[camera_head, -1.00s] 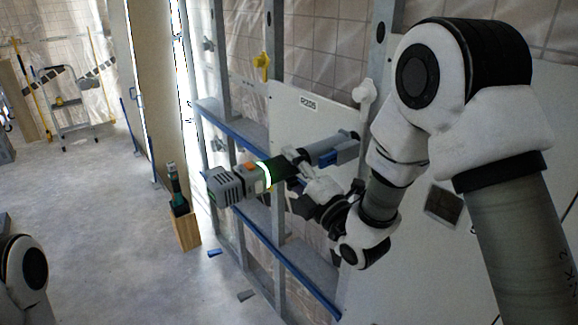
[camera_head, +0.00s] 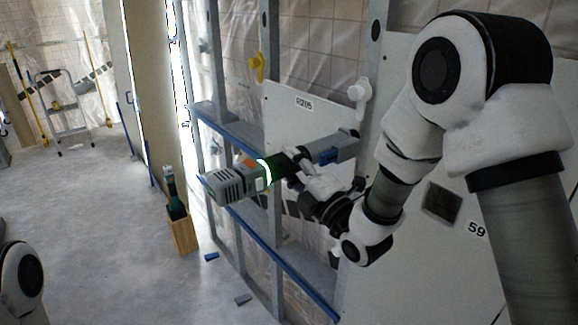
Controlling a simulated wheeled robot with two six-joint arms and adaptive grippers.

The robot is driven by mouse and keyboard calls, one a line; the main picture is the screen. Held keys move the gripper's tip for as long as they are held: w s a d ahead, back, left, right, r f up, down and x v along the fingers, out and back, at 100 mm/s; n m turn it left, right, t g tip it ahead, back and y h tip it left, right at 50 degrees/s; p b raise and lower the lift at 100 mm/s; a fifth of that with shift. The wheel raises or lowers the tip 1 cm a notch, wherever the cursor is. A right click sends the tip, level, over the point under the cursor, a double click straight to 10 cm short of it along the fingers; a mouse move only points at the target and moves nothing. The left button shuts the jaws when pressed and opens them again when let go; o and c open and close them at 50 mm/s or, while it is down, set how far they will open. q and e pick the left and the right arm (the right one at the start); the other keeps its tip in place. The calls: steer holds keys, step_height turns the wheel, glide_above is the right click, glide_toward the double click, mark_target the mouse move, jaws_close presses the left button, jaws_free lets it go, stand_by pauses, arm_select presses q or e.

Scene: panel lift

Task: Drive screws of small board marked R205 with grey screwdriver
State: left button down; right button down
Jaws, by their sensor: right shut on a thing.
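The small board marked R205 (camera_head: 285,108) is a pale panel standing against the metal stud frame in the middle of the head view. Its label is near its top edge. The grey screwdriver (camera_head: 232,184) is a grey power tool with a dark green band and a lit ring. My right gripper (camera_head: 297,170) is shut around its middle and holds it level in front of the board's lower part. The tool's grey far end (camera_head: 335,147) points right, near the board's right edge. I cannot tell whether it touches. My left gripper is out of view.
A yellow clamp (camera_head: 257,66) and a white clamp (camera_head: 359,92) sit at the studs. A larger panel marked 59 (camera_head: 420,240) stands on the right. A wooden box (camera_head: 183,234) with a green tool stands on the floor.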

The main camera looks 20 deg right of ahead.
mark_target(283, 175)
steer(key=shift+w+d+r, duration=0.25)
steer(key=shift+d, duration=0.3)
stand_by(2.0)
steer(key=shift+b, duration=0.3)
stand_by(0.7)
steer(key=shift+s+a+f+b, duration=0.1)
steer(key=shift+s+a+b, duration=0.15)
steer(key=shift+a, duration=0.25)
steer(key=shift+s+a+f+b, duration=0.1)
steer(key=shift+s+a+b, duration=0.15)
steer(key=shift+a, duration=0.2)
steer(key=shift+s+a+r, duration=0.1)
steer(key=shift+s+a, duration=0.05)
steer(key=shift+a, duration=0.45)
steer(key=shift+s+a, duration=0.15)
steer(key=shift+a, duration=0.4)
